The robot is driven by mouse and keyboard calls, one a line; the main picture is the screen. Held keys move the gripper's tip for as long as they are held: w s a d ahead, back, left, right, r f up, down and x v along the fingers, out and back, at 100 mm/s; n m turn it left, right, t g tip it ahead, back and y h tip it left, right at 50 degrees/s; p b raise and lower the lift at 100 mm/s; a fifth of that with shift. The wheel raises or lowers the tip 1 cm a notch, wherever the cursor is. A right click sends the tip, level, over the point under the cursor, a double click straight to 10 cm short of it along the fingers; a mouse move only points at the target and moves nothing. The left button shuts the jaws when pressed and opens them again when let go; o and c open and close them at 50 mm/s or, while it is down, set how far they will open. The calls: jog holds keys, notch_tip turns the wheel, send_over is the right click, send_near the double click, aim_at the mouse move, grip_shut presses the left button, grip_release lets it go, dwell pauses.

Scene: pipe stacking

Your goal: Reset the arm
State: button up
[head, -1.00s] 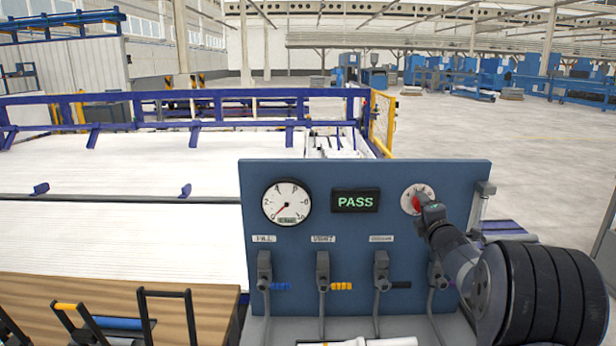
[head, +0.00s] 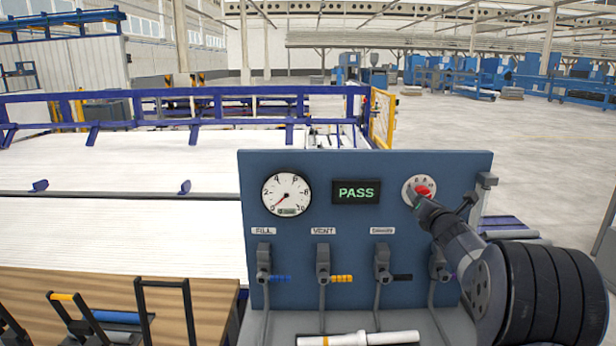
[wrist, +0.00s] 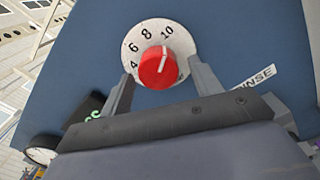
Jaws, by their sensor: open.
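My gripper (head: 422,202) is in front of the red knob (head: 422,191) at the upper right of the blue test panel (head: 345,222). In the wrist view the open fingers (wrist: 161,72) stand on either side of the red knob (wrist: 157,67), with visible gaps and nothing held. The knob sits on a white numbered dial (wrist: 142,32), its pointer line near the 10. The arm reaches in from the lower right of the head view and hides part of the panel's right side.
A white pipe (head: 358,339) lies in front. A wooden bench (head: 110,285) with black stands is at left.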

jog(key=n, duration=0.3)
jog(key=s+n, duration=0.1)
jog(key=n, duration=0.2)
jog(key=shift+s+d, duration=0.15)
dwell(0.3)
